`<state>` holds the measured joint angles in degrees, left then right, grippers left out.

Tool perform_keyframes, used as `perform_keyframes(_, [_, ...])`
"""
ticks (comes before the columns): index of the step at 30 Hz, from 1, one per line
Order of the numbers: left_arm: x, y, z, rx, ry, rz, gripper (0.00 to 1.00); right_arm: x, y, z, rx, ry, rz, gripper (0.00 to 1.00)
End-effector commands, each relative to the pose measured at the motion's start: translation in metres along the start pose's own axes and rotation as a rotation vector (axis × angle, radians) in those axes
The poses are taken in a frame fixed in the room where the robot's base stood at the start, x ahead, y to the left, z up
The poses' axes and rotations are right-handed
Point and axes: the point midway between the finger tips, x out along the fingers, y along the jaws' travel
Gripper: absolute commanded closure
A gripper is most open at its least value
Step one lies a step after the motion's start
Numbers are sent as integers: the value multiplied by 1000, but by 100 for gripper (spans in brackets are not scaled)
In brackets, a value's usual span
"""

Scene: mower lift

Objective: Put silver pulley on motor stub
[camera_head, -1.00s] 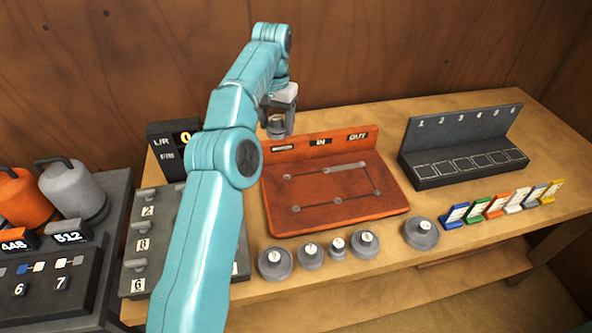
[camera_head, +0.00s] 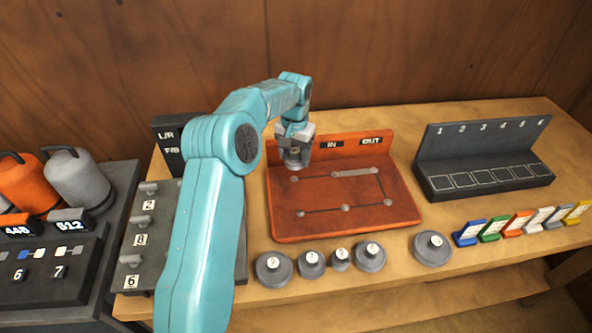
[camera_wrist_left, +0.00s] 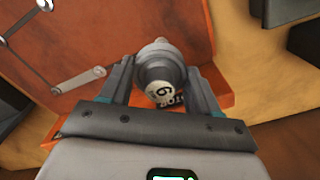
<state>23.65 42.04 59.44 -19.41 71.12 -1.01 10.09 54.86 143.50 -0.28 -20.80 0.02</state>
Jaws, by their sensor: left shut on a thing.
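My left gripper (camera_head: 295,152) is shut on a small silver pulley (camera_head: 294,162), which hangs below its fingers. In the left wrist view the pulley (camera_wrist_left: 160,66) sits between both fingers, with a pale numbered disc on its end. The orange board (camera_head: 330,224) lies below, with several small stubs joined by dark lines and a pale slot. The pulley is above the board's back left stub (camera_head: 294,179), close to it. A small gap seems to show between them. The gripper covers the left label on the board's back wall. My right gripper is not in view.
Several grey pulleys (camera_head: 311,264) stand along the table's front edge, with another (camera_head: 431,248) to their right. A dark numbered rack (camera_head: 480,160) stands at the right, behind several coloured cards (camera_head: 494,229). A grey panel (camera_head: 150,243) is left of the board.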

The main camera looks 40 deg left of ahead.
Motion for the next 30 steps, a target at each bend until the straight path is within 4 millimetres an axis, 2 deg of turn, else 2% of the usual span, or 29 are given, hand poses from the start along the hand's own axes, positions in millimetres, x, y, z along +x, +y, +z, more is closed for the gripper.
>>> perform_keyframes(3, [16, 0, -1, -1, -2, 0, 79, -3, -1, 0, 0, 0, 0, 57])
perform_keyframes(7, [28, 0, -2, 0, -2, 0, 79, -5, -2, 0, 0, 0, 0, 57])
perform_keyframes(13, [59, 1, -4, 0, -2, 0, 79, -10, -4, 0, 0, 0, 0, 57])
perform_keyframes(26, [69, 1, -4, 0, -1, 0, 79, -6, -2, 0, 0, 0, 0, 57])
perform_keyframes(27, [69, 1, -4, 0, -1, 0, 35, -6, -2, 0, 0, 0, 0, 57])
perform_keyframes(29, [68, 1, -4, 0, -1, 0, 16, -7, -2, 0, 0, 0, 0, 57])
perform_keyframes(30, [68, 1, -4, 0, -1, 0, 13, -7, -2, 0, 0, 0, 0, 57])
